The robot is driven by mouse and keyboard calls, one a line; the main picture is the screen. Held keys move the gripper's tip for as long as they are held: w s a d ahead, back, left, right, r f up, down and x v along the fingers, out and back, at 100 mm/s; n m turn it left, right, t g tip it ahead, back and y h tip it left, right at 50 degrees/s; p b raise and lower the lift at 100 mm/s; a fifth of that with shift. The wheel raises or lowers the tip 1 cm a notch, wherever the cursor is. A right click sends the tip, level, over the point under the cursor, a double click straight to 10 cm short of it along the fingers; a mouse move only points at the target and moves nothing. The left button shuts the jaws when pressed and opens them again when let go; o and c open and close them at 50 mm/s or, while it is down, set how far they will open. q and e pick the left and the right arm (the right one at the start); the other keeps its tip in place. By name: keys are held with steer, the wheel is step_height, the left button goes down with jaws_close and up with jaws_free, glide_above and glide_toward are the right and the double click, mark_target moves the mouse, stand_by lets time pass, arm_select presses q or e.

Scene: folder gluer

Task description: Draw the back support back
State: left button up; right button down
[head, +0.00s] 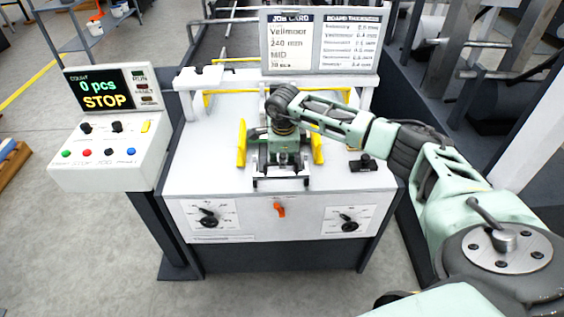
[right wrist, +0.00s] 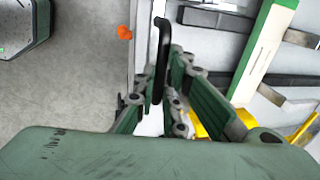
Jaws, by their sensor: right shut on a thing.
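The back support shows in the head view as a low metal frame (head: 283,184) at the front middle of the white machine top, between two yellow side guides. In the right wrist view its dark upright bar or handle (right wrist: 164,45) runs between my fingers. My right gripper (head: 281,170) reaches down over it from behind, and its fingers (right wrist: 160,92) are shut on this handle. The gripper and wrist hide much of the support in the head view. My left gripper is in neither view.
The yellow guides (head: 241,143) flank the gripper closely. A small black block (head: 363,164) sits right on the white top (head: 205,165). An orange knob (head: 279,209) and two dials are on the front panel. The job card board (head: 320,42) stands behind; a control box (head: 112,160) reads STOP.

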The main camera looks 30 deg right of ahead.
steer(key=shift+s+a, duration=0.35)
steer(key=shift+s, duration=0.15)
steer(key=c, duration=2.4)
jaws_free()
steer(key=shift+w, duration=0.1)
steer(key=shift+c, duration=0.2)
steer(key=shift+o, duration=1.1)
steer(key=shift+w+d+f, duration=0.1)
steer(key=shift+d+f, duration=0.05)
steer(key=shift+o, duration=0.9)
steer(key=shift+w+d, duration=0.1)
steer(key=shift+o, duration=1)
arm_select(q)
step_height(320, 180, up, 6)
steer(key=p, duration=0.6)
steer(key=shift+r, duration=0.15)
arm_select(e)
steer(key=d+v, duration=0.1)
steer(key=v, duration=0.8)
steer(key=shift+a, duration=0.4)
steer(key=shift+w, duration=0.15)
